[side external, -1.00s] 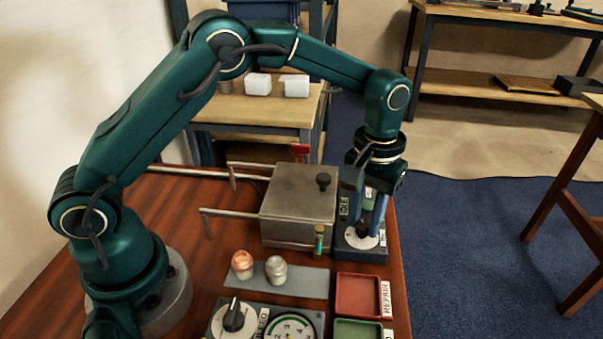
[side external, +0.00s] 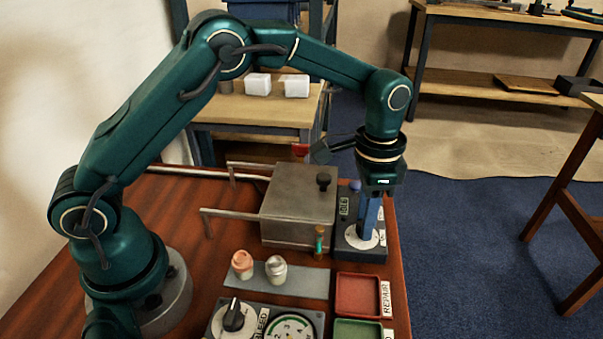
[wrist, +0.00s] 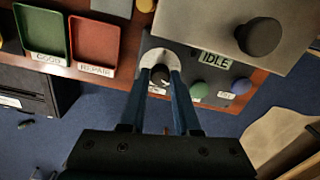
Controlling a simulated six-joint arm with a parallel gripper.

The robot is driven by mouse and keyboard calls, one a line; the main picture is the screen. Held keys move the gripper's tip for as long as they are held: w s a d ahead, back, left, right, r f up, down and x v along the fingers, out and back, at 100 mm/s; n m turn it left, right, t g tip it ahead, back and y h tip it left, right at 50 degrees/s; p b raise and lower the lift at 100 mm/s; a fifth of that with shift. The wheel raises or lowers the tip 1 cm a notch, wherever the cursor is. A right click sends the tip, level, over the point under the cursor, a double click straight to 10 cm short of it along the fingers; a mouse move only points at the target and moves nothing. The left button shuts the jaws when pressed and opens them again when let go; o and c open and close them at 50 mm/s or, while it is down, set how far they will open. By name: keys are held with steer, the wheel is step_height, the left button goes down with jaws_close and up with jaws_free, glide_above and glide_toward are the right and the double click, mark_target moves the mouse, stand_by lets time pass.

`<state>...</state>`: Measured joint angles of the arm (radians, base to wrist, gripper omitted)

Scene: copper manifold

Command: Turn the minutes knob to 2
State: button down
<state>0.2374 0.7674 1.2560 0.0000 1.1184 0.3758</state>
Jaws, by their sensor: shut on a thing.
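The minutes knob (wrist: 159,74) is a small dark knob on a white round dial (side external: 362,238), set in a dark control box (side external: 347,252). My gripper (wrist: 160,80) points down at the dial and is shut on the knob, with one blue finger on each side of it in the wrist view. In the side view my gripper (side external: 369,232) hides the knob. The dial's numbers and the knob's pointer are too small or covered to read. The box has a display reading IDLE (wrist: 215,60), a green button (wrist: 199,89) and a blue button (wrist: 241,86).
A metal box (side external: 297,205) with a black knob on its lid stands close left of the control box. A small vial (side external: 319,243) stands before it. Red REPAIR (side external: 358,294) and green (side external: 357,329) trays, two jars and another dial panel are nearer the front.

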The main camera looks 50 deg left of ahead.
steer(key=shift+r+m, duration=0.1)
steer(key=shift+m, duration=0.5)
steer(key=c, duration=0.6)
jaws_free()
steer(key=shift+r, duration=2.55)
